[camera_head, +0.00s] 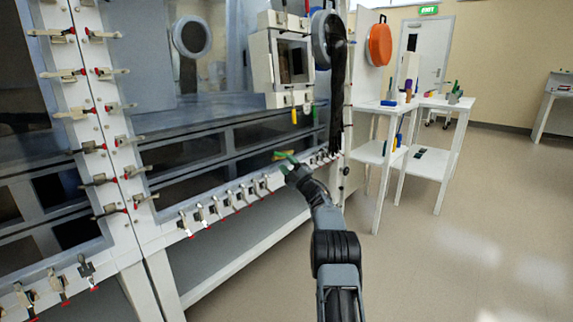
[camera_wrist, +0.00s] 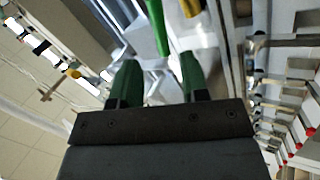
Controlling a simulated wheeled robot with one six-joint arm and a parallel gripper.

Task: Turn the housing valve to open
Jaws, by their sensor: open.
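My gripper (camera_head: 283,157) is raised in front of the glovebox's lower front, at the right end of the row of clamps. In the wrist view its two green fingers (camera_wrist: 158,82) stand apart with nothing between their tips. A green lever handle (camera_wrist: 157,25) shows just beyond the fingers, apart from them. In the head view, a green handle (camera_head: 315,112) and a yellow handle (camera_head: 294,116) hang under the white box-shaped housing (camera_head: 290,62), above my gripper. I cannot tell for sure which of these is the housing valve.
Toggle clamps (camera_head: 213,209) with red tips line the glovebox frame close to my gripper. A black glove (camera_head: 338,90) hangs right of the housing. A white table (camera_head: 455,104) with small items stands further right. The floor (camera_head: 455,250) at right is clear.

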